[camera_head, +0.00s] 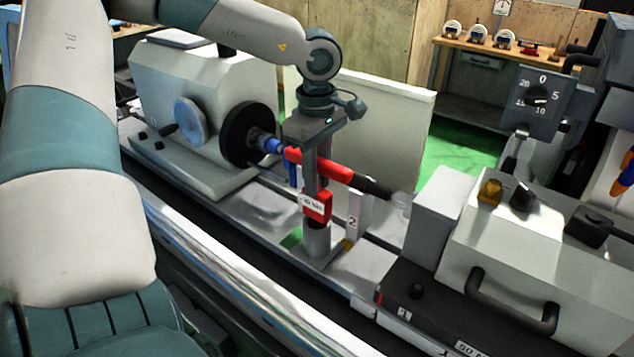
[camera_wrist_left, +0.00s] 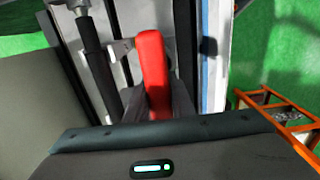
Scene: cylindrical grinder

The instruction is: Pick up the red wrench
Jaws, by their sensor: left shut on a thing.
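My left gripper (camera_head: 317,185) points down in front of the grinder's workpiece line, its fingers shut on the red wrench (camera_head: 318,207). A red piece with a white label, which seems to read 30 Nm, shows low at the fingers. In the left wrist view the red wrench (camera_wrist_left: 153,65) is a long red shape in the middle, its lower end hidden between the fingers. A red length also runs beside the fingers in the head view; I cannot tell whether it is the same piece. My right gripper is not in view.
The grinder's chuck (camera_head: 247,134) is left of the gripper and the tailstock housing (camera_head: 520,245) is right. A dark cylinder (camera_wrist_left: 88,55) runs close beside the wrench. A plate marked 2 (camera_head: 354,218) stands near. A bench (camera_head: 480,48) with gauges is behind.

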